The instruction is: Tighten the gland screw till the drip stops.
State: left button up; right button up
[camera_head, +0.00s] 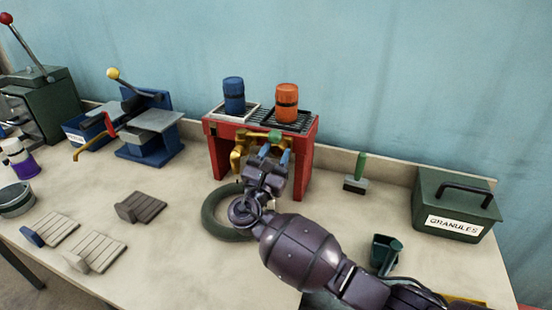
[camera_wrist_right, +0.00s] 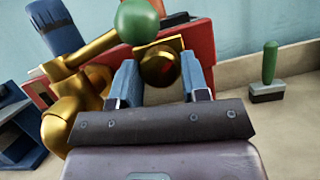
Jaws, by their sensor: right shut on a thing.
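A brass valve (camera_head: 238,157) is mounted on the front of a red stand (camera_head: 217,150). Its lever ends in a green ball (camera_wrist_right: 138,21). My right gripper (camera_head: 274,154) reaches the stand's front, just below the green ball. In the right wrist view, its two blue fingers (camera_wrist_right: 160,78) sit on either side of a round brass screw head (camera_wrist_right: 158,66), shut on it. This appears to be the gland screw. No drip can be made out, and my arm hides the area below the valve. My left gripper is not in view.
Blue (camera_head: 234,95) and orange (camera_head: 287,100) containers stand on the red stand. A dark green ring (camera_head: 215,222) lies in front. A green-handled brush (camera_head: 358,172), a green scoop (camera_head: 384,252) and a granules box (camera_head: 455,212) are right.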

jog(key=m, duration=0.1)
jog(key=m+h, duration=0.1)
jog(key=shift+a+f+m+g+b, duration=0.1)
jog(key=shift+f+m+g+b, duration=0.1)
jog(key=shift+m+g+b, duration=0.15)
jog(key=shift+r+m, duration=0.1)
jog(key=shift+m, duration=0.15)
jog(key=o, duration=0.9)
jog(key=shift+r, duration=0.1)
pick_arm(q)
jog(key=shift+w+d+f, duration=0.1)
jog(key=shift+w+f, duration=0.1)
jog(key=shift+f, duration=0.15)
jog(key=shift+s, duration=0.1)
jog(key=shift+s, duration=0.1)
